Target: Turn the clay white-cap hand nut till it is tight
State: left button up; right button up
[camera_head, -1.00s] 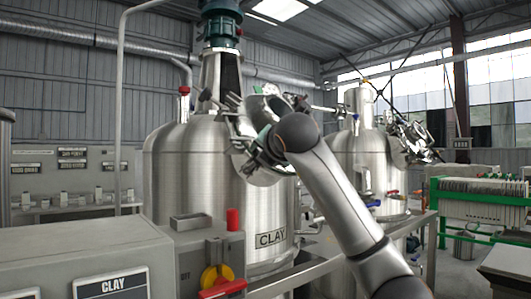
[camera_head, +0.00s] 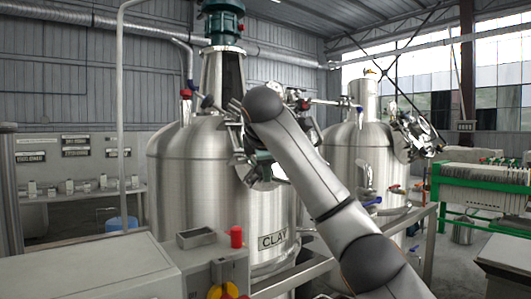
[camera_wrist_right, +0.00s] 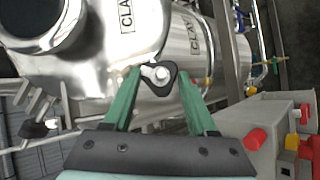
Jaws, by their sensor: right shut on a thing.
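The clay tank (camera_head: 200,190) is a steel vessel with a CLAY plate (camera_head: 272,240), left of centre in the head view. In the right wrist view a hand nut (camera_wrist_right: 161,73) with dark wings and a pale cap sits beside the tank's curved steel (camera_wrist_right: 95,65). My right gripper (camera_wrist_right: 159,74) has its green fingers on either side of this nut and is shut on it. In the head view my right arm (camera_head: 310,170) reaches up to the tank's shoulder and hides the nut. How tight the nut is cannot be told. My left gripper is in neither view.
A second steel tank (camera_head: 362,150) stands behind to the right. A grey console with a red button (camera_head: 236,237) is in front, and a metal rail (camera_head: 400,225) runs at right. Another white-topped fitting (camera_wrist_right: 52,124) shows in the wrist view.

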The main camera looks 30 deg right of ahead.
jog(key=shift+r+m+g+y+p, duration=0.3)
jog(key=shift+m+g+y+p, duration=0.15)
jog(key=shift+m+p, duration=0.55)
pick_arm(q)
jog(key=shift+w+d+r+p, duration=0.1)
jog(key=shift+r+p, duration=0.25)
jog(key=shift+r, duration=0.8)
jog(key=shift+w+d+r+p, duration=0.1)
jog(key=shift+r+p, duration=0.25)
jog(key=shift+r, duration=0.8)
pick_arm(e)
jog(key=shift+f+m+g, duration=0.15)
jog(key=shift+m+g, duration=0.2)
jog(key=shift+m, duration=0.25)
jog(key=shift+y, duration=0.25)
jog(key=o, duration=1.4)
jog(key=shift+c, duration=0.2)
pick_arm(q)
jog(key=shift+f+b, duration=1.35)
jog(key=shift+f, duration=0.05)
pick_arm(e)
jog(key=v, duration=1.2)
